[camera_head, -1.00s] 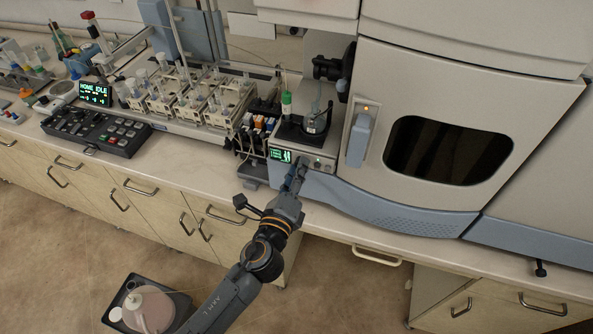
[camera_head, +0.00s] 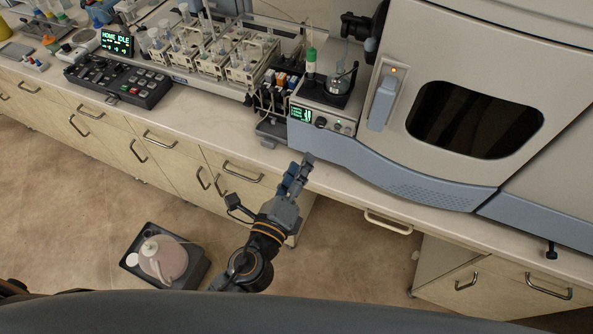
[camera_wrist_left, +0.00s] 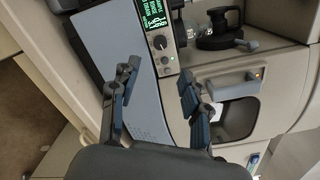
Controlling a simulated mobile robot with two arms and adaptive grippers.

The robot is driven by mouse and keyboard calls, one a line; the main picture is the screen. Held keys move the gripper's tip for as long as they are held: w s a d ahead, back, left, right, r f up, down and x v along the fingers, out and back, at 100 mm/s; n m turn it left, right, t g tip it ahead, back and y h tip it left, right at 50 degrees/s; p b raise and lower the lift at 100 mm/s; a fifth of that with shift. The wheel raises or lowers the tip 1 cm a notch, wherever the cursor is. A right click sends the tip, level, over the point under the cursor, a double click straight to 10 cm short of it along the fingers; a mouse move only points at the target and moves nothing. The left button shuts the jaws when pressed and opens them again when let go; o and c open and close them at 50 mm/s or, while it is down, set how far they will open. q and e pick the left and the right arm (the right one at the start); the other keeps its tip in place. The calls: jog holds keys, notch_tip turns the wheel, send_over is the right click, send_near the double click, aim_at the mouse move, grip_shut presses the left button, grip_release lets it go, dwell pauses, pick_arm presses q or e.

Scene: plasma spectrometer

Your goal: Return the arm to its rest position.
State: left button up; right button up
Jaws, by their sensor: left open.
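My left gripper (camera_head: 298,172) is in front of the bench edge in the head view, below the small control panel of the spectrometer. In the left wrist view the two fingers of my left gripper (camera_wrist_left: 158,88) stand apart with nothing between them. The left gripper is open and empty, clear of the panel. My right gripper is not in view.
The spectrometer (camera_head: 408,150) with its dark window stands at the right. A control panel (camera_head: 320,119) with knobs faces the gripper. Bottle racks (camera_head: 205,55) and a keypad (camera_head: 118,82) stand on the bench. A tray (camera_head: 198,275) with a pink bottle (camera_head: 163,260) lies on the floor.

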pick_arm(q)
jog(key=shift+s+a, duration=0.15)
jog(key=shift+s, duration=0.4)
jog(key=s+a+f+n+g+y+b, duration=0.1)
jog(key=s+a+f+n+g+b, duration=0.2)
jog(key=f, duration=1.1)
jog(key=s+a+f+n+g+y+b, duration=0.1)
jog(key=s+a+f+n+g+y, duration=0.25)
jog(key=f, duration=1.05)
jog(key=s+a+f+n+g+h+b, duration=0.15)
jog(key=a+f+n, duration=0.3)
jog(key=f, duration=0.95)
jog(key=s+a+f+n+g+b, duration=0.1)
jog(key=s+a+f+n+g, duration=0.1)
jog(key=s+f, duration=0.5)
jog(key=s+a+f+n+g+y+b, duration=0.1)
jog(key=s+a+f+n+g+b, duration=0.1)
jog(key=s+f+n, duration=0.5)
jog(key=s+a+f+n+g+y+b, duration=0.1)
jog(key=s+a+f+n+g+b, duration=0.1)
jog(key=s+a+f+n+g, duration=0.2)
jog(key=s+a+f+n, duration=0.1)
jog(key=s+f, duration=0.2)
jog(key=s, duration=0.4)
jog(key=shift+s, duration=0.35)
